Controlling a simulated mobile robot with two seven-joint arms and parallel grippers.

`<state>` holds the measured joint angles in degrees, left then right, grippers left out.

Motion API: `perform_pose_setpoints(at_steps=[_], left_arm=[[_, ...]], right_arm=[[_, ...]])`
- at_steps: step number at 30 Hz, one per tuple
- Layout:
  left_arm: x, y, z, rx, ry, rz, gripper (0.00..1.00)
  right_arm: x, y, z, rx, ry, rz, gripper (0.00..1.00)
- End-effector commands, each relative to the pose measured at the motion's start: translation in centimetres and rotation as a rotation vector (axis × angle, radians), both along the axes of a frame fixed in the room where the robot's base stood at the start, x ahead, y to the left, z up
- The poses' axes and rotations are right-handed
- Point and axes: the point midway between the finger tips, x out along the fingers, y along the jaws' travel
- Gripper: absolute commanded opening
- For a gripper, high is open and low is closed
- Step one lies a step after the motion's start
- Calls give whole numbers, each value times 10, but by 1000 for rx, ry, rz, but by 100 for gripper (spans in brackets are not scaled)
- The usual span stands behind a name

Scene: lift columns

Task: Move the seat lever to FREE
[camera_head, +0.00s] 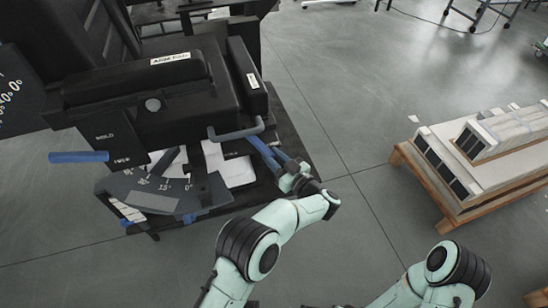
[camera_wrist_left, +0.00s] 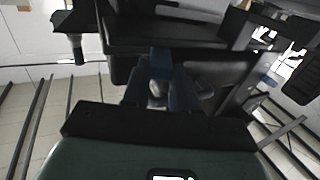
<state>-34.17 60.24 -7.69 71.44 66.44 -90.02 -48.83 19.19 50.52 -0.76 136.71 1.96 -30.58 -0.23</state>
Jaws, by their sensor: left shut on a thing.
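A black seat unit (camera_head: 185,100) stands at the upper left in the head view. A thick blue lever (camera_head: 78,157) sticks out from its left side, beside small white labels that seem to read HOLD and FREE (camera_head: 122,160). A grey-blue bent bar handle (camera_head: 237,132) sticks out at its front right. My left gripper (camera_head: 262,147), with blue fingers, reaches this bar from the lower right and is shut on it. In the left wrist view the fingers (camera_wrist_left: 161,82) close under the dark seat body; the contact is partly hidden. My right gripper is out of view.
An angle scale (camera_head: 165,190) with a pointer hangs below the seat. White sheets (camera_head: 232,170) lie beneath. A wooden pallet with pale slabs (camera_head: 500,150) stands at the right. The grey floor between (camera_head: 340,110) is clear.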

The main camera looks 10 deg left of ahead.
Motion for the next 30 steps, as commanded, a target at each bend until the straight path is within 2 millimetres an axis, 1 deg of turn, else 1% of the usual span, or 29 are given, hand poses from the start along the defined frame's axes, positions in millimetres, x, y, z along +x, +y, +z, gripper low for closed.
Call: perform_pose_setpoints(at_steps=[3,4,6,14,17,20,23,30], left_arm=[[0,-2,-1,-4,3,-5,0],[0,-2,-1,-4,3,-5,34],[0,-2,-1,-4,3,-5,53],[0,-1,0,-3,0,-3,53],[-3,-4,0,-3,0,-4,53],[-10,-13,1,-4,1,-6,53],[-24,-27,1,-2,2,-8,53],[-62,-67,1,-2,1,-8,53]], right_arm=[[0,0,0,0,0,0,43],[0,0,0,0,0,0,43],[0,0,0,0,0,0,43],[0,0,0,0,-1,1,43],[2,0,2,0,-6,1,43],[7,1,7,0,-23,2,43],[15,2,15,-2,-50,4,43],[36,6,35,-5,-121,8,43]])
